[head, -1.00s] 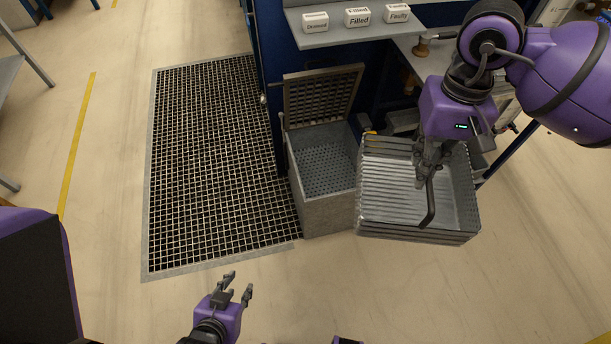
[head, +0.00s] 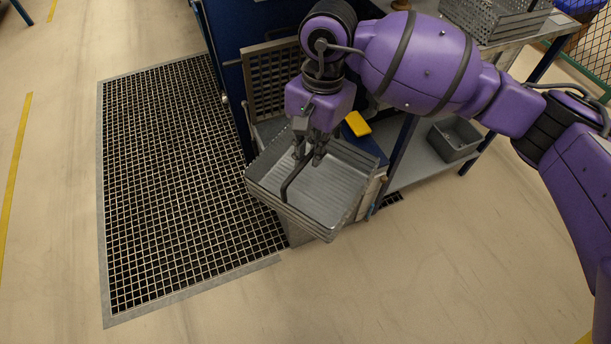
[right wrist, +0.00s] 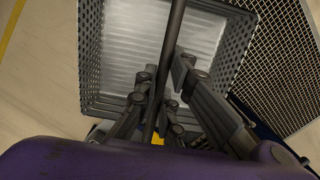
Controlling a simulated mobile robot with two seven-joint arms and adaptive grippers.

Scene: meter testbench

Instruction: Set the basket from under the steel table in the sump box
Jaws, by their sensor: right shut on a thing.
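The grey metal basket (head: 335,195) hangs from its dark bar handle (head: 292,182), looking slightly tilted. My right gripper (head: 311,152) is shut on this handle. The basket overlaps the sump box (head: 298,234) in the head view and hides its opening; only part of the box's wall shows below. Its grid lid (head: 272,75) stands open behind. In the right wrist view, the basket (right wrist: 150,45) lies beyond my right gripper (right wrist: 160,95), with the handle running between the fingers. The gap between basket and box cannot be judged. My left gripper is out of view.
A floor grating (head: 185,190) lies left of the sump box. A steel table (head: 510,55) at the right carries a perforated metal tray (head: 495,18), with a grey bin (head: 455,138) on its lower shelf. A yellow object (head: 358,124) sits behind the basket. The front floor is clear.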

